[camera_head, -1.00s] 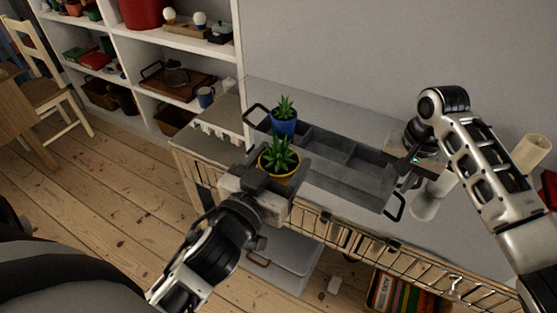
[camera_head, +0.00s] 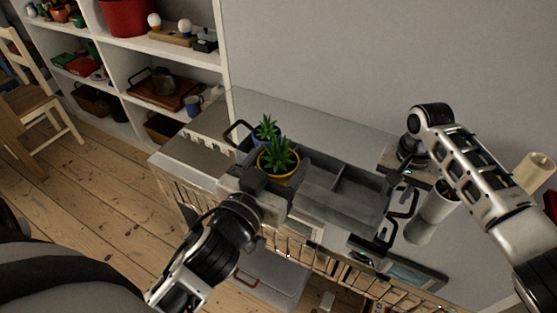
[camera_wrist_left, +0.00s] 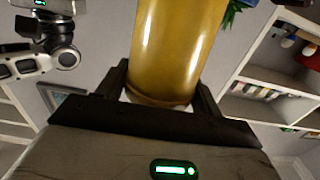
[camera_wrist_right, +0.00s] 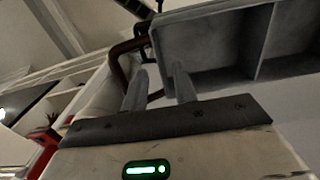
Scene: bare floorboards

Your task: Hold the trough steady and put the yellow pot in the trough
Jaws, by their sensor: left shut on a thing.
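The grey trough (camera_head: 345,205) lies on the cabinet top and has several compartments and a dark handle at each end. My left gripper (camera_head: 268,182) is shut on the yellow pot (camera_head: 287,179), which holds a spiky green plant. The pot is in front of the trough's left part in the head view; its height above it is hard to tell. A blue pot (camera_head: 258,142) with a plant stands at the trough's left end, partly hidden. My right gripper (camera_wrist_right: 160,88) has its fingers apart beside the trough's brown handle (camera_wrist_right: 118,62).
The cabinet top (camera_head: 290,108) is clear behind the trough. A white cylinder (camera_head: 432,212) stands right of the trough. A shelf unit (camera_head: 165,50) with many items is at the left, near a chair (camera_head: 35,95). A wall rises behind the cabinet.

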